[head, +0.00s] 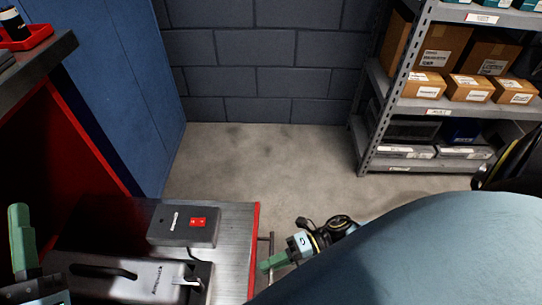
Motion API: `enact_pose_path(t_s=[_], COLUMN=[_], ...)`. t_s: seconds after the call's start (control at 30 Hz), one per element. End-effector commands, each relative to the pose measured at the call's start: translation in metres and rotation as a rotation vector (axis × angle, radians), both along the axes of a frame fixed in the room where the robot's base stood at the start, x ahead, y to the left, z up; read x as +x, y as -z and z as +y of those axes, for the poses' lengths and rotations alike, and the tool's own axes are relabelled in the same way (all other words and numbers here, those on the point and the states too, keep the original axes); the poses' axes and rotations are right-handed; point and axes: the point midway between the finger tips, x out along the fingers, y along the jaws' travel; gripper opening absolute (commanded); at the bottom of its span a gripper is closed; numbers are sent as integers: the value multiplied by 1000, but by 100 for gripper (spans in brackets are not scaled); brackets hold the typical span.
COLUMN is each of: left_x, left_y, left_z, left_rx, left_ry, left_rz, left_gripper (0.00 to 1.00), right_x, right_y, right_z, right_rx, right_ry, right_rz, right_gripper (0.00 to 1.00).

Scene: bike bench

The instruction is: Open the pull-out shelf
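The pull-out shelf (228,240) is a grey metal surface with a red front edge, at the lower left. It sticks out from the red bench. A thin metal handle (271,241) stands off its front edge. My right gripper (268,265) has green fingers and points left at this handle. It overlaps the handle in the picture. Whether its fingers are closed around the bar cannot be told. My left gripper (20,235) is at the lower left edge, a green finger pointing up; its opening cannot be told.
A dark box with a red switch (198,222) and a grey metal tool (135,277) sit on the shelf. The bench (30,65) carries a red tray (27,37). A rack (398,85) with boxes stands at the right. The concrete floor (260,165) between is clear.

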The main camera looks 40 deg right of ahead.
Motion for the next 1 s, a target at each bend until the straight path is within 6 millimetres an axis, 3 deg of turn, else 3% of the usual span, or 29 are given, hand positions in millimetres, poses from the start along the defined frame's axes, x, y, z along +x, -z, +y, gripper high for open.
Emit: enact_pose_path(t_s=[0.1,0.6,0.77,1.0], left_x=[0,1,8,16], left_y=[0,0,18,55], left_z=[0,0,1,6], left_rx=[0,3,42,113], left_ry=[0,0,-8,-22], left_rz=[0,9,126,349], left_gripper=[36,36,36,36], right_x=[-1,-4,-10,-23], right_y=[0,-1,-6,-16], right_z=[1,-3,-25,-78], right_rx=[1,2,0,-2], right_ry=[-2,-4,-3,-2], right_rz=[1,5,6,5], right_gripper=[32,32,32,32])
